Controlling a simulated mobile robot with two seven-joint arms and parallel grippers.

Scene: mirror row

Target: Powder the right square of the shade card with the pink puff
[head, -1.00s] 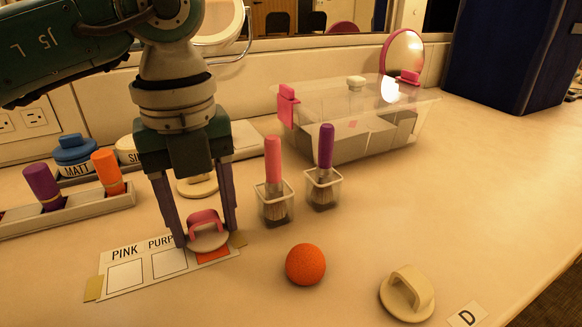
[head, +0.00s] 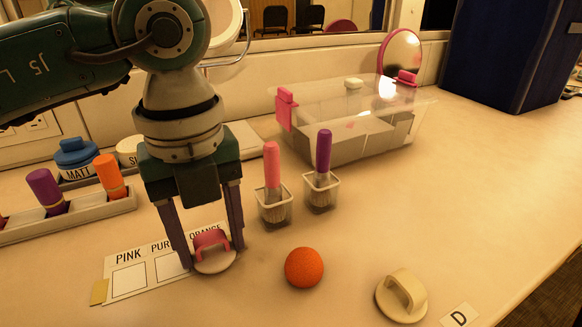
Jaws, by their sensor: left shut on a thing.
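The shade card (head: 140,289) lies flat on the counter with squares under PINK, PURPLE and ORANGE labels. The pink puff (head: 213,263), a pale round pad with a pink loop handle, is between the fingers of my left gripper (head: 212,257). My left gripper points down and is shut on the handle. The puff is over the right square, under the ORANGE label (head: 207,233), and hides it. I cannot tell whether the pad touches the card. My right gripper is not in view.
An orange ball (head: 304,267) and a cream puff (head: 402,296) lie to the right. A pink brush (head: 272,165) and a purple brush (head: 323,152) stand in clear cups behind. A clear box (head: 350,135) is farther back. A bottle rack (head: 80,212) is left.

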